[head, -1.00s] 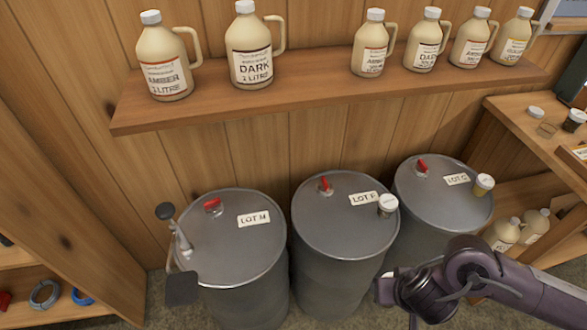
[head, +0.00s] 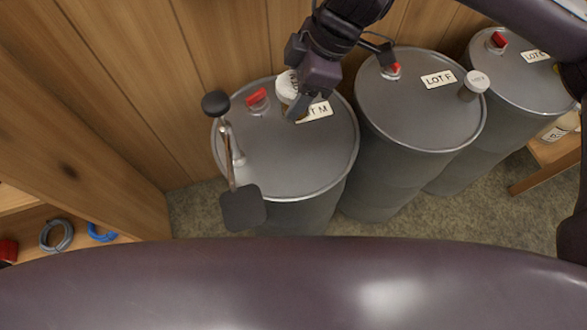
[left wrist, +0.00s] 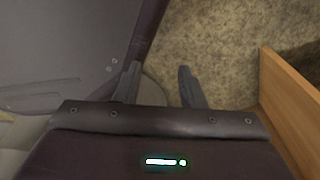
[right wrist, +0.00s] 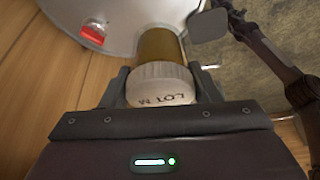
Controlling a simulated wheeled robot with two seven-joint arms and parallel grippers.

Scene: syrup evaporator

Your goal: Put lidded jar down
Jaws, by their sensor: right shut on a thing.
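The lidded jar (right wrist: 160,83) has a white lid marked LOT M and an amber body. My right gripper (right wrist: 163,88) is shut on it by the lid. In the head view the jar (head: 288,86) is at the back of the LOT M drum's grey top (head: 290,165), partly hidden by my right gripper (head: 296,100). I cannot tell whether the jar touches the drum top. My left gripper (left wrist: 158,70) is open and empty, its fingers apart over the floor and a grey surface. It does not show in the head view.
A red bung (head: 257,99) and a dipper-like tool (head: 228,155) with a dark flat plate are on the LOT M drum. The LOT F drum (head: 415,110) to the right holds another lidded jar (head: 474,84). The drum's front top is clear.

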